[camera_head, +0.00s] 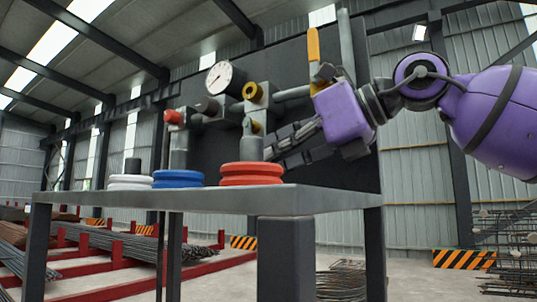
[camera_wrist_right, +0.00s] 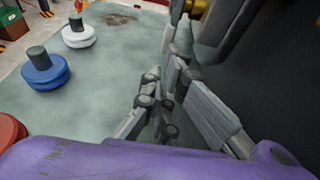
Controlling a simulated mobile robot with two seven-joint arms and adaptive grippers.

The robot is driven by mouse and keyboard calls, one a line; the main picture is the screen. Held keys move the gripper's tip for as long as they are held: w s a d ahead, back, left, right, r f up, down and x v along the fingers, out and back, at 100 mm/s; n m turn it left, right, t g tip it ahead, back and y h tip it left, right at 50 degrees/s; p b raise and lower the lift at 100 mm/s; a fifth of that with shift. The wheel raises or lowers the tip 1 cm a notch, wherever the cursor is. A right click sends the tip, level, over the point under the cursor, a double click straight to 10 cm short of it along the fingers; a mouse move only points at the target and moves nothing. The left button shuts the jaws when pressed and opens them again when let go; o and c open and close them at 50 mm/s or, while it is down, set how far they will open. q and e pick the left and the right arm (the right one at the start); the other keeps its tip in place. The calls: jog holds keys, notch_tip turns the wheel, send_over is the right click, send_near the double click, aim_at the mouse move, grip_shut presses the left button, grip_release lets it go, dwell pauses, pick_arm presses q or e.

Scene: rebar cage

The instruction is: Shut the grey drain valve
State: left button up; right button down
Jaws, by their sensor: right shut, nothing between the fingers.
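In the head view a pipe assembly stands behind the table. A dark grey round fitting (camera_head: 207,105) sits on it between a red knob (camera_head: 173,117) and a yellow ring (camera_head: 252,92); I cannot tell for sure whether it is the grey drain valve. A yellow lever (camera_head: 313,45) stands upright at the upper right. My right gripper (camera_head: 272,150) is shut and empty, beside the lower part of the vertical pipe under the yellow ring. Its fingers (camera_wrist_right: 170,50) also show in the right wrist view, below a yellow part (camera_wrist_right: 197,8). My left gripper is out of view.
A grey table (camera_head: 310,196) holds red discs (camera_head: 252,174), blue discs (camera_head: 178,179) and white discs (camera_head: 130,182). A round gauge (camera_head: 220,78) sits above the pipes. A dark panel (camera_head: 350,165) stands behind them. Rebar (camera_head: 125,243) lies on red racks behind the table.

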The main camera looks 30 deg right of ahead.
jog(key=shift+w+a, duration=0.35)
jog(key=shift+w, duration=0.4)
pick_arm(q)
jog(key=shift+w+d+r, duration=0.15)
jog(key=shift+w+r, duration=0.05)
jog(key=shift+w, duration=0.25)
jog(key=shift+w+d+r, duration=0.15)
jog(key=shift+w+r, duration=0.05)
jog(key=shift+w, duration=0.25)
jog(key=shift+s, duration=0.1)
pick_arm(e)
jog(key=shift+a, duration=0.1)
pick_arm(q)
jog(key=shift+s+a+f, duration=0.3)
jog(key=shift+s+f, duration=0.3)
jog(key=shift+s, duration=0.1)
pick_arm(e)
jog(key=shift+w+f+t+y, duration=0.15)
jog(key=shift+f+t+y, duration=0.05)
jog(key=shift+t+y, duration=0.2)
pick_arm(q)
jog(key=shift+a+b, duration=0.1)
jog(key=shift+b, duration=0.3)
pick_arm(e)
jog(key=shift+w+a+f, duration=0.1)
jog(key=shift+a, duration=0.05)
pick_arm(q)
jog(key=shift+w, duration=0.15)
pick_arm(e)
jog(key=shift+t, duration=0.3)
